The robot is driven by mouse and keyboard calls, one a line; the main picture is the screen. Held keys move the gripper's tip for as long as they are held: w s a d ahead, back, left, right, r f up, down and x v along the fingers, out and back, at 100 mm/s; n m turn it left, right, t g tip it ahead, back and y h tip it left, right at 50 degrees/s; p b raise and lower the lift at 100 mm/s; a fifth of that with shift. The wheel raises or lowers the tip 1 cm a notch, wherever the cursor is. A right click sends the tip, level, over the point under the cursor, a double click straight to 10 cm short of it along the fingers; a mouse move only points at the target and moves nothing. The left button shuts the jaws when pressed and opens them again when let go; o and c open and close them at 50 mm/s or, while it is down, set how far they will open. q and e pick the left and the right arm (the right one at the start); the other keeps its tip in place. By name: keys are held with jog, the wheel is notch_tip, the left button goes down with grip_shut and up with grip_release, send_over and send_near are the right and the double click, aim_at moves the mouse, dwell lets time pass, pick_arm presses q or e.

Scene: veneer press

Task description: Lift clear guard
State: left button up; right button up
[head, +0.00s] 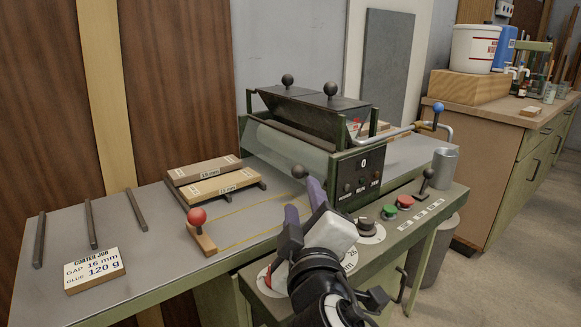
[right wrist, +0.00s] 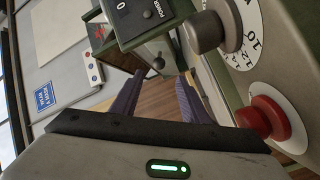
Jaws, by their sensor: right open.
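The clear guard (head: 280,147) is a see-through panel, down across the front of the green coating machine (head: 366,165). A dark round knob (head: 299,171) sits at its lower edge and also shows in the right wrist view (right wrist: 158,63). My right gripper (head: 303,196) has purple fingers and is open and empty. Its fingertips are just in front of and below the knob, apart from it as far as I can tell. In the right wrist view the knob shows beyond the gap between the fingers (right wrist: 157,82). My left gripper is not in view.
A control panel with dials (head: 367,232), a red button (head: 405,200) and a lever (head: 425,180) lies right of my gripper. A red-knobbed handle (head: 197,216) stands left. Veneer boards (head: 215,175) and a job card (head: 94,271) lie on the table.

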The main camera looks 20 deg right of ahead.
aim_at(299, 175)
jog(key=x, duration=0.9)
jog(key=shift+w+d+r+b, duration=0.1)
jog(key=shift+w+d+b, duration=0.05)
jog(key=shift+w+b, duration=0.25)
grip_shut()
